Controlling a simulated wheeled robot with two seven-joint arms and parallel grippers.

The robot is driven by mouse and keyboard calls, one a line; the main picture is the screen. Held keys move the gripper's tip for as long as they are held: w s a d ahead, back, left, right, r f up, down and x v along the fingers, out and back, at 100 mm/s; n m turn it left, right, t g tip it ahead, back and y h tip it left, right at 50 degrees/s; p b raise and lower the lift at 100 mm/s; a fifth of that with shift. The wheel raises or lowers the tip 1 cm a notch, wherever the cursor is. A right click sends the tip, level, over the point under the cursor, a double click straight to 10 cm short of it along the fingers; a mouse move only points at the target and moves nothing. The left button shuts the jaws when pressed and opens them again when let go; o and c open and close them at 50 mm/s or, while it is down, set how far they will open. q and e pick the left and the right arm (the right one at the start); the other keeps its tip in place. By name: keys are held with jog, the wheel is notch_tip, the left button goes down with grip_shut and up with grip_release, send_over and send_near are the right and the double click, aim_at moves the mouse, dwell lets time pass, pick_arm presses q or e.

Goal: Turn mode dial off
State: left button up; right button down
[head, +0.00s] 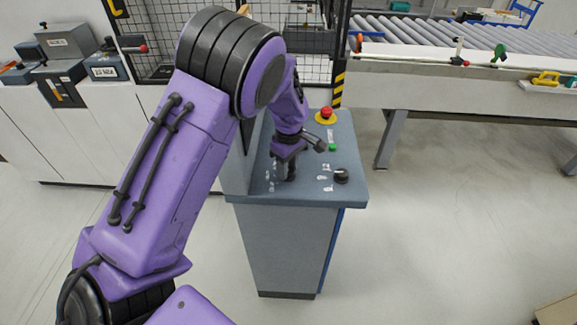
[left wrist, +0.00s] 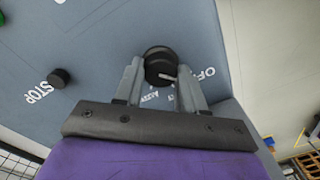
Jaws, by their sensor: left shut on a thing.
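My left gripper (head: 287,175) points down at the top of a grey-blue control console (head: 312,196). In the left wrist view its two grey fingers (left wrist: 161,88) are shut on a round black dial (left wrist: 159,62), one on each side. A white pointer mark shows on the dial, with "OFF" printed to its right and another label, partly hidden, below it. In the head view the gripper hides most of this dial. My right gripper is not in view.
Another black knob (head: 341,176), a green button (head: 333,147) and a red stop button (head: 326,115) stand on the console. A small black control (left wrist: 59,78) sits near "STOP". Wire fencing (head: 318,72) and a roller conveyor (head: 430,35) stand behind.

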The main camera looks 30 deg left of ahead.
aim_at(290, 169)
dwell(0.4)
pick_arm(q)
jog(key=o, duration=1.1)
jog(key=shift+w, duration=0.1)
jog(key=shift+c, duration=0.2)
notch_tip(290, 169, up, 10)
jog(key=b, duration=0.2)
jog(key=shift+w+r, duration=0.15)
jog(key=shift+r, duration=0.1)
jog(key=shift+d, duration=0.1)
